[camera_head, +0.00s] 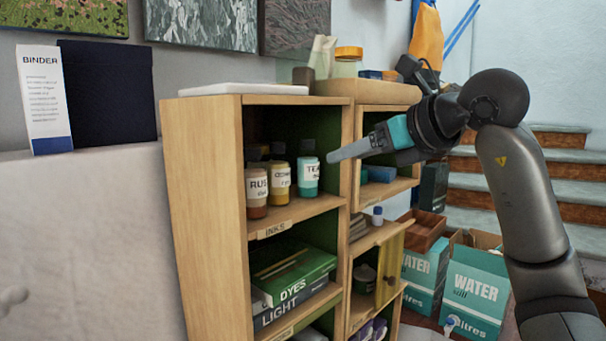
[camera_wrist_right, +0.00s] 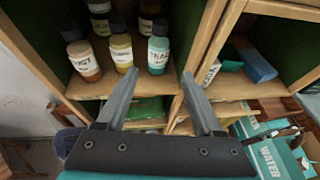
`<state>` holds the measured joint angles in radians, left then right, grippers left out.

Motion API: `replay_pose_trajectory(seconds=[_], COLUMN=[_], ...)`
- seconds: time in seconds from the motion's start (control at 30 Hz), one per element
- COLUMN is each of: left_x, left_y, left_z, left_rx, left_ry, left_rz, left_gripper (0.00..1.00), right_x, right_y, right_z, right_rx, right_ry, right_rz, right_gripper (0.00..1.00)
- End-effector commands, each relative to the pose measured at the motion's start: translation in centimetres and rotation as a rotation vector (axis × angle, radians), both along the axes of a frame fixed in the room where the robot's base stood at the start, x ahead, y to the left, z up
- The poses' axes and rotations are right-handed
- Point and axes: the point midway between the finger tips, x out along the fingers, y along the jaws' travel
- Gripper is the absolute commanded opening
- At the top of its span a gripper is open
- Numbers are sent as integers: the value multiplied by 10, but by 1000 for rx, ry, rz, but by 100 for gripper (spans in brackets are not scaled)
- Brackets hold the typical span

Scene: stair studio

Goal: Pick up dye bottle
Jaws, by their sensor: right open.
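Three labelled dye bottles stand upright in a row on the upper left shelf: a rust bottle (camera_head: 256,190), an ochre bottle (camera_head: 280,178) and a teal bottle (camera_head: 308,175). In the right wrist view they are the rust (camera_wrist_right: 84,62), ochre (camera_wrist_right: 121,52) and teal (camera_wrist_right: 158,52) bottles, with more bottles behind. My right gripper (camera_head: 332,156) is in front of the shelf, just right of the teal bottle in the head view. In the wrist view its open fingers (camera_wrist_right: 158,90) are apart with nothing between them; the teal bottle is beyond the gap. My left gripper is out of view.
The wooden shelf unit (camera_head: 205,190) has side panels and a central divider close to my gripper. An open cabinet door (camera_head: 390,270) juts out at lower right. Water boxes (camera_head: 472,290) stand on the floor beside stairs (camera_head: 560,170).

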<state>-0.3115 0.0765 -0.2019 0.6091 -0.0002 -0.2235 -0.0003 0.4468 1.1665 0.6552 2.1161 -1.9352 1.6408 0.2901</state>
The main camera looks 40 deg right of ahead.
Motion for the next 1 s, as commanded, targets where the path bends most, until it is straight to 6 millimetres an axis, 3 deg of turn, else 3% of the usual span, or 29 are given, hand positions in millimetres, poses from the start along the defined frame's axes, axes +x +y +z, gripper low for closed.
replay_pose_trajectory(seconds=[0.3, 0.5, 1.0], left_x=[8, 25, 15], left_y=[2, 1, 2], left_z=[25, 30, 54], left_rx=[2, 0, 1], left_ry=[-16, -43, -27], left_rz=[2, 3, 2], left_gripper=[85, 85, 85], right_x=[58, 72, 120], right_y=[-3, -3, -3], right_z=[-21, -28, -45], right_rx=[3, 1, -1], right_ry=[2, -1, 0], right_rz=[3, 2, 1], right_gripper=[69, 69, 69])
